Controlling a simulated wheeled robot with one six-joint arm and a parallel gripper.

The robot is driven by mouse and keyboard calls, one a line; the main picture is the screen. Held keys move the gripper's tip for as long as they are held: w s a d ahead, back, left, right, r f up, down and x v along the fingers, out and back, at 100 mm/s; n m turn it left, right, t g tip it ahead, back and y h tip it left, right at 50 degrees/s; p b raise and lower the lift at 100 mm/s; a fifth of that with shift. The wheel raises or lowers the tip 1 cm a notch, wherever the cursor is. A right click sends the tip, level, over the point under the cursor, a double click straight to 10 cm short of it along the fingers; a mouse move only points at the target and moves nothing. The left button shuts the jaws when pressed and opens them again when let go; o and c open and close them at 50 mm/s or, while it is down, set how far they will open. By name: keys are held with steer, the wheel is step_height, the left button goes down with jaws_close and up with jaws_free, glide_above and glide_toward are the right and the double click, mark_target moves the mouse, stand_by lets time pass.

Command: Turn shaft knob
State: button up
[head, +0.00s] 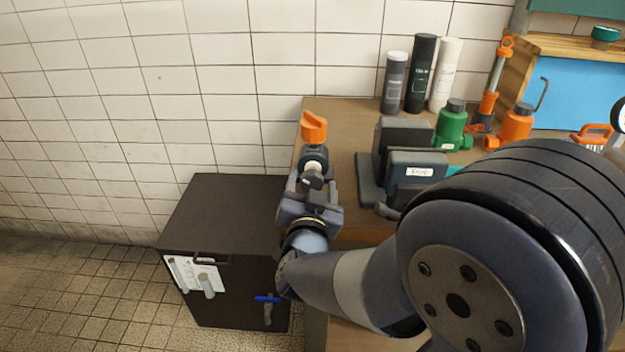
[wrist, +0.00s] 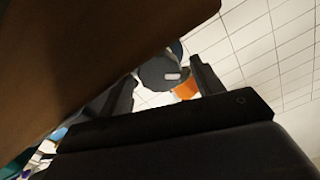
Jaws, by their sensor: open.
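The orange knob (head: 314,126) sits at the top of a dark shaft fitting (head: 313,156) by the left edge of the wooden bench. My gripper (head: 312,180) is just below this fitting in the head view, open. In the wrist view, a dark rounded body (wrist: 160,72) with a small pale label shows between the open fingers of my gripper (wrist: 163,88). A piece of orange (wrist: 186,90) shows beside it near the right finger. I cannot tell whether the fingers touch anything. My gripper and arm hide the fitting's lower part.
A dark cabinet (head: 220,222) stands left of the bench (head: 345,115). Grey clamp-like blocks (head: 415,170), a green valve (head: 452,128) and an orange valve (head: 516,126) stand to the right. Several canisters (head: 420,75) line the tiled wall. A brown surface (wrist: 85,55) fills the wrist view's upper left.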

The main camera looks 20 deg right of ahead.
steer(key=shift+x, duration=1.25)
steer(key=shift+c, duration=0.4)
steer(key=c, duration=0.9)
